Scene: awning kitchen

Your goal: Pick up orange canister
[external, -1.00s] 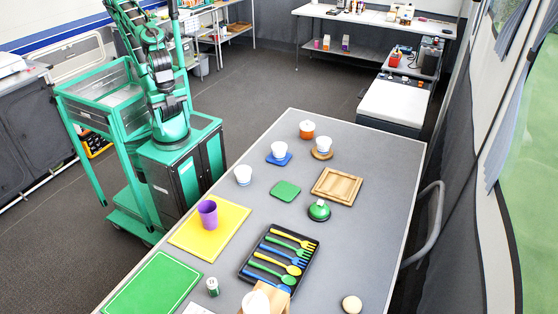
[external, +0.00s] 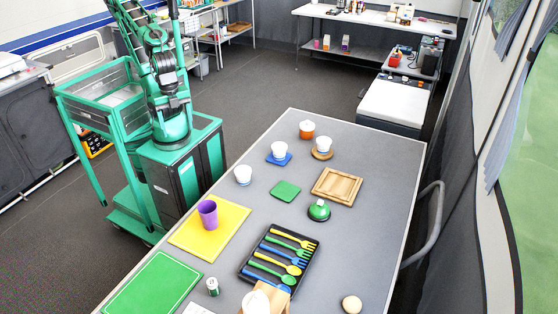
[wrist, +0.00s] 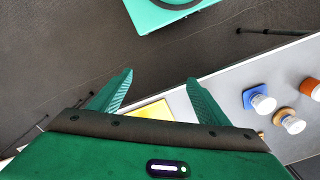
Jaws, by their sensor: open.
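The orange canister (external: 306,132) with a pale top stands upright near the far end of the grey table. Part of it also shows at the right edge of the wrist view (wrist: 311,87). My gripper (wrist: 159,78) is open, with nothing between its two green fingers. It is apart from the canister, which lies to the right of the fingers in the wrist view. In the external view my arm stands at the left of the table, and I cannot make out the gripper there.
Close to the canister are a white cup on a blue coaster (external: 278,160) and one on a wooden coaster (external: 322,155). A wooden board (external: 336,187), a purple cup (external: 208,214) and a cutlery tray (external: 257,237) lie nearer. The table's far right corner is bare.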

